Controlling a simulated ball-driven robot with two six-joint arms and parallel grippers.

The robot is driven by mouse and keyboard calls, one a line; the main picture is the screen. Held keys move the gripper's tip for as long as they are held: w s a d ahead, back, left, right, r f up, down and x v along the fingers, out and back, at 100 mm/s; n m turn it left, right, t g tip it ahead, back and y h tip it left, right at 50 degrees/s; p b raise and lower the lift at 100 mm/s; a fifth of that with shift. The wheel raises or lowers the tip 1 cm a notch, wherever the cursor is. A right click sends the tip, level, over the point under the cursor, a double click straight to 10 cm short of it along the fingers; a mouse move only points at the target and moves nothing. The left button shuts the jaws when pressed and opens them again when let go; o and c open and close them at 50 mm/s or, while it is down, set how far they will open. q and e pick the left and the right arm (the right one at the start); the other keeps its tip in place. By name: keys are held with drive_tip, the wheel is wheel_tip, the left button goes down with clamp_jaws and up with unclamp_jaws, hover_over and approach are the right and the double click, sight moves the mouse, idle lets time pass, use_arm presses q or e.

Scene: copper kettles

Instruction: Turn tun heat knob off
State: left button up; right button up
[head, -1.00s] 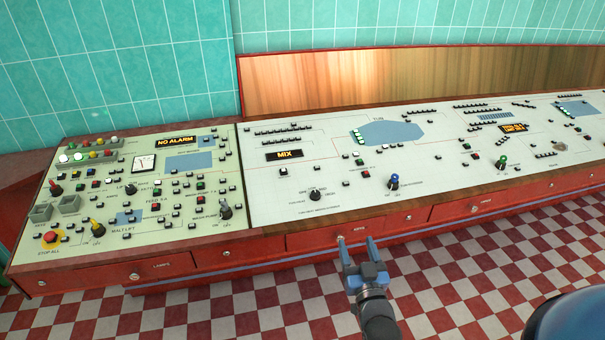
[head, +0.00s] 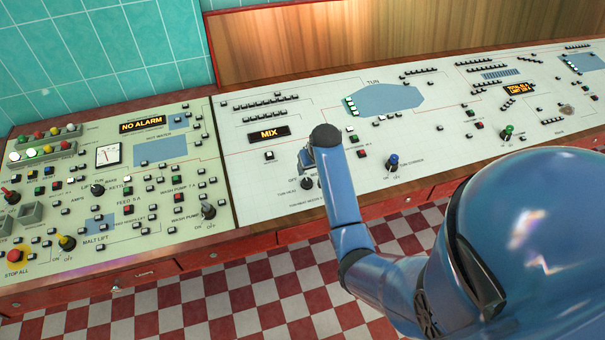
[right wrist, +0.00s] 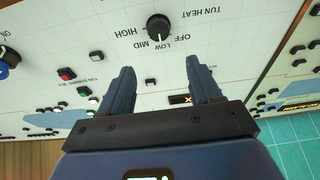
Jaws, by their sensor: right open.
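The tun heat knob (right wrist: 159,27) is a round black dial with a white mark, at the top of the right wrist view. OFF, LOW, MID and HIGH are printed around it. Its mark points toward the LOW and MID side; the exact setting is hard to read. In the head view the knob (head: 307,183) shows just below my right gripper (head: 304,160), which my forearm partly hides. In the right wrist view my right gripper (right wrist: 159,66) is open and empty, its fingertips apart and short of the knob. My left gripper is in neither current view.
A blue-topped knob (head: 392,162) and small push buttons stand on the panel right of the tun heat knob. The MIX display (head: 269,134) is up and left of it. A grey-handled switch (head: 208,208) stands on the left panel. Red drawers line the console front.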

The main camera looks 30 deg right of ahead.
sight(307, 181)
drive_tip(key=x, duration=0.5)
drive_tip(key=s+x, duration=0.1)
drive_tip(key=x, duration=0.2)
drive_tip(key=shift+a+f+p, duration=0.1)
drive_tip(key=shift+f+p, duration=0.2)
drive_tip(key=shift+x, duration=1.3)
drive_tip(key=c, duration=1)
